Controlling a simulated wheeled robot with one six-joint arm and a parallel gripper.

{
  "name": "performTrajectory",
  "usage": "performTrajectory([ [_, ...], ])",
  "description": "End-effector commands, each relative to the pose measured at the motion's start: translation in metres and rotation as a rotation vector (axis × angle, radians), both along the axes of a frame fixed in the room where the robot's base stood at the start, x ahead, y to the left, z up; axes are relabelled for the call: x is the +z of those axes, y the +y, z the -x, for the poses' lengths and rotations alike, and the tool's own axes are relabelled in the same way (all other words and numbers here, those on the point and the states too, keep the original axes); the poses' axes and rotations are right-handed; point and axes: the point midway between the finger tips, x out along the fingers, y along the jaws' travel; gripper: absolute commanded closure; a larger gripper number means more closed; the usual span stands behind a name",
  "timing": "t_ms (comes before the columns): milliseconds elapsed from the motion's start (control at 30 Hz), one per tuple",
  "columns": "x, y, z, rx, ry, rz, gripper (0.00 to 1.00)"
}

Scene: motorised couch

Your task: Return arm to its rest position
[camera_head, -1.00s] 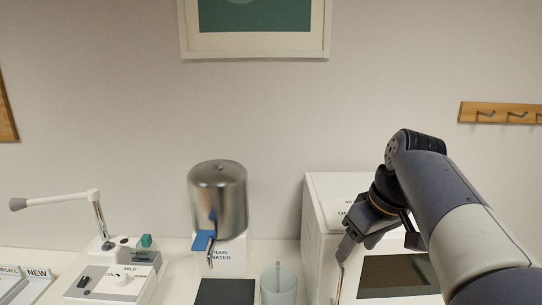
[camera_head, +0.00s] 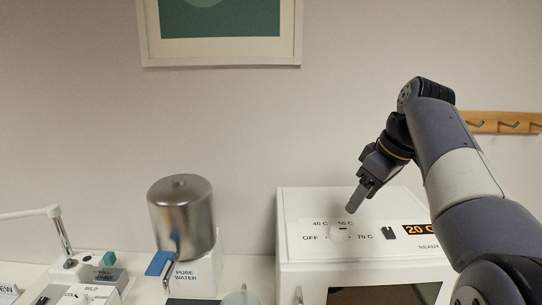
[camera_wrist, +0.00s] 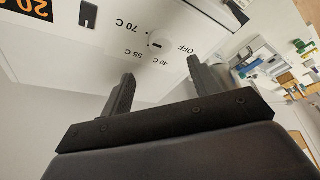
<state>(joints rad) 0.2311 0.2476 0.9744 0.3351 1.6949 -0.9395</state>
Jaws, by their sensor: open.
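My gripper (camera_head: 357,197) is above and in front of the white heater box's top panel in the head view. In the wrist view, its two dark fingers (camera_wrist: 162,85) are spread apart with nothing between them. The panel's round white knob (camera_head: 338,233) sits among the marks OFF, 40 C, 55 C and 70 C. The knob also shows in the wrist view (camera_wrist: 158,46), just beyond the fingers and apart from them. My arm reaches in from the right side of the head view.
The white box (camera_head: 290,215) has a display reading 20 C (camera_head: 417,231) and a dark switch (camera_head: 388,232). Wall hooks (camera_head: 505,124) are behind my arm.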

Motion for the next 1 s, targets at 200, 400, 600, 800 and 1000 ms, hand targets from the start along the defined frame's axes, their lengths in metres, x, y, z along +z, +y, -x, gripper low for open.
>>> performTrajectory([
  [200, -0.045, 0.014, -0.011, 0.001, 0.009, -0.002, 0.41],
  [400, -0.082, 0.024, -0.022, -0.001, 0.008, -0.001, 0.41],
  [600, -0.092, 0.029, -0.025, -0.109, 0.002, 0.0, 0.41],
  [800, -0.092, 0.03, -0.024, -0.255, 0.003, 0.0, 0.41],
  [1000, -0.092, 0.03, -0.024, -0.371, 0.003, 0.0, 0.41],
])
